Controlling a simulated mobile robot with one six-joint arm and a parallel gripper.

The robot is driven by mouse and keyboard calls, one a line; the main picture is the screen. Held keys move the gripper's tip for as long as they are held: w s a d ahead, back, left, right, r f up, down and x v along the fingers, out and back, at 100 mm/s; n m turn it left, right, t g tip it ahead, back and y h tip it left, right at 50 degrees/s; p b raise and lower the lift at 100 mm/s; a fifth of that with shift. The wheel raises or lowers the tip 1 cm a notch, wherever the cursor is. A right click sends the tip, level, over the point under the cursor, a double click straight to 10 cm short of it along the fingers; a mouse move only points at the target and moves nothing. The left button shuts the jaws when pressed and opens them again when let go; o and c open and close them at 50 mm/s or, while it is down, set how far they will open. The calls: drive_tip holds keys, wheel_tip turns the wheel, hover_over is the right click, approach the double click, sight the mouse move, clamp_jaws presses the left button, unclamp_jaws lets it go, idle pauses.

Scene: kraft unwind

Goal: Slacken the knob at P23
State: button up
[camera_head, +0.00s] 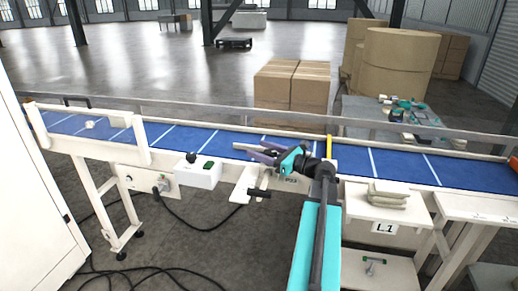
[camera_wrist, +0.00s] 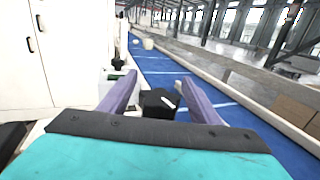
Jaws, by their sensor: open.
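A black knob (camera_wrist: 156,103) with a white mark on top shows in the wrist view, low between the two purple fingers of my gripper (camera_wrist: 159,80). The fingers are spread, with a gap visible on each side of the knob. Whether they are level with it or above it I cannot tell. In the head view my gripper (camera_head: 243,153) points left over the near edge of the blue conveyor. A small label reading P23 (camera_head: 291,180) sits just below the gripper's wrist. The knob itself is not clearly visible there, likely behind the gripper.
A black handle (camera_head: 259,194) sticks out below a white bracket. A white control box (camera_head: 198,172) with a black knob and green button stands to the left. The blue conveyor belt (camera_head: 390,165) runs across. Cardboard boxes (camera_head: 291,85) stand behind it. Cables lie on the floor.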

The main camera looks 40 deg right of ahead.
drive_tip(key=shift+w+a, duration=0.1)
drive_tip(key=shift+w, duration=0.25)
drive_tip(key=c, duration=1.1)
drive_tip(key=shift+o, duration=0.2)
drive_tip(key=shift+n+y, duration=0.3)
drive_tip(key=shift+y, duration=0.1)
drive_tip(key=shift+a+n+g+y+p, duration=0.15)
drive_tip(key=shift+n+g+y+p, duration=0.15)
drive_tip(key=shift+y+p, duration=0.25)
drive_tip(key=shift+s+a+n+y, duration=0.2)
drive_tip(key=shift+n+y, duration=0.2)
drive_tip(key=shift+y, duration=0.15)
drive_tip(key=o, duration=1.1)
drive_tip(key=shift+c, duration=0.2)
